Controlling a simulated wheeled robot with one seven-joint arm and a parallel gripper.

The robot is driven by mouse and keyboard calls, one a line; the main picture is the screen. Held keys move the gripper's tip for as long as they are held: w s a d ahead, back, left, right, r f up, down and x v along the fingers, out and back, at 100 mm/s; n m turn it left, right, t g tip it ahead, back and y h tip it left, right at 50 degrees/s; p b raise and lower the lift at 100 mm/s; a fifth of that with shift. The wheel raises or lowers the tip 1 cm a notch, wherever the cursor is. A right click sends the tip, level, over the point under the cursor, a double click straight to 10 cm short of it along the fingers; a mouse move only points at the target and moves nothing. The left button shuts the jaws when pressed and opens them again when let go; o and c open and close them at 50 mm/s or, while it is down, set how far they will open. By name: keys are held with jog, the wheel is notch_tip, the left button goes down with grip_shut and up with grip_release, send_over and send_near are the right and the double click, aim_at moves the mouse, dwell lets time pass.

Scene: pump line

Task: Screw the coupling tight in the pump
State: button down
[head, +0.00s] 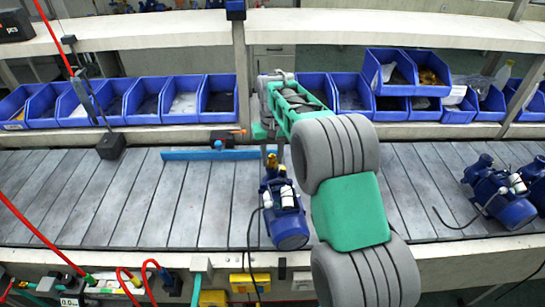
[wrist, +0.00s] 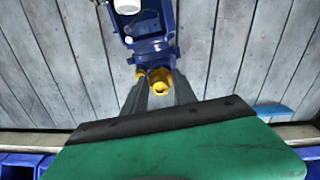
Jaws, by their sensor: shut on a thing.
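The blue pump (head: 287,222) stands on the grey slatted conveyor in the middle of the head view. Its blue body (wrist: 150,30) also fills the top middle of the wrist view. The brass-yellow coupling (wrist: 161,84) is at the pump's near end in the wrist view, between my two dark fingers. My gripper (head: 271,161) is at the pump's far end in the head view, shut on the coupling. The fingers and the pump body partly hide the joint between coupling and pump, so I cannot tell how deep it sits.
More blue pumps (head: 502,195) stand on the conveyor at the right. A blue bar (head: 215,155) lies along the conveyor's far edge, left of my gripper. Blue bins (head: 144,100) line the shelf behind. A black cable (head: 252,235) hangs beside the pump. The conveyor is clear at the left.

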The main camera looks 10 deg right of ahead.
jog(key=c, duration=0.9)
grip_release()
jog(key=shift+r+p, duration=2.1)
jog(key=shift+r, duration=0.95)
notch_tip(320, 180, up, 8)
jog(key=b, duration=0.1)
jog(key=shift+b, duration=0.35)
